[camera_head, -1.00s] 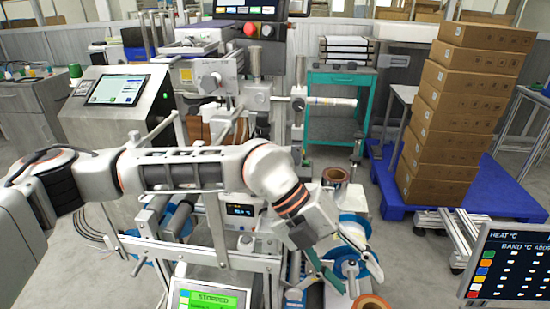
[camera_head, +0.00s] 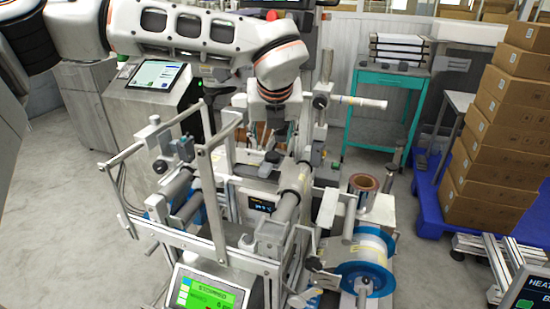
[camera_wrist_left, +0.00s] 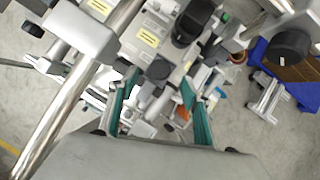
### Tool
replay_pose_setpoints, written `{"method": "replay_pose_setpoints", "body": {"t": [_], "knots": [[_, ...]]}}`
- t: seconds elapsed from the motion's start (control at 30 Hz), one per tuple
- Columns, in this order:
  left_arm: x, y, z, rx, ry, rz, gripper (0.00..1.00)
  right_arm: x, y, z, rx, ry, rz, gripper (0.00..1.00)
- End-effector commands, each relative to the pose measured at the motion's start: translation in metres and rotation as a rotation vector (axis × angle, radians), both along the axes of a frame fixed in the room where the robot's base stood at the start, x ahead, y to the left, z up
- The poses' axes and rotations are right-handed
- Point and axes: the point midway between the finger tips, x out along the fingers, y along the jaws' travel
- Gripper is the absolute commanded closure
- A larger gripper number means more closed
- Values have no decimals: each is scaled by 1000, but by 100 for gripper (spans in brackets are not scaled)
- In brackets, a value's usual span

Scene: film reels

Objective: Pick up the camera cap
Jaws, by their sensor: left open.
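My left gripper (camera_head: 266,134) hangs pointing down over the middle of the machine in the head view, partly lost against the grey parts. In the left wrist view its two teal fingers (camera_wrist_left: 158,84) are apart, with nothing held between them. A small dark round piece (camera_wrist_left: 158,70), possibly the camera cap, shows near and between the fingertips there. A dark piece (camera_head: 272,157) also shows just below the gripper in the head view; I cannot tell whether it is the same one. My right gripper is in no view.
A metal frame bar (camera_head: 215,195) stands left of the gripper. A reel with blue rims (camera_head: 362,262) and a copper-coloured roll (camera_head: 363,183) are at the right. Stacked cartons (camera_head: 500,150) stand on a blue pallet (camera_head: 430,205). Grey floor at the far left is clear.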

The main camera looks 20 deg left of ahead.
Motion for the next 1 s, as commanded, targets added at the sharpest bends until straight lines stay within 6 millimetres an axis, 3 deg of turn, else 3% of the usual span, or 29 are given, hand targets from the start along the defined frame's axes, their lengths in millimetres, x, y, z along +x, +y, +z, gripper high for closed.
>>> {"method": "replay_pose_setpoints", "body": {"t": [0.47, 0.73, 0.87, 1.0], "knots": [[20, 7, -50, -1, 4, 0, 52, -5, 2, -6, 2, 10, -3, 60], [23, 8, -53, -2, 0, -1, 52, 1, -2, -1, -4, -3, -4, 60], [23, 7, -53, -2, 1, -1, 85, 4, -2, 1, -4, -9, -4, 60], [23, 8, -53, -2, 1, -2, 86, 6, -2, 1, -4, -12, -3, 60]]}}
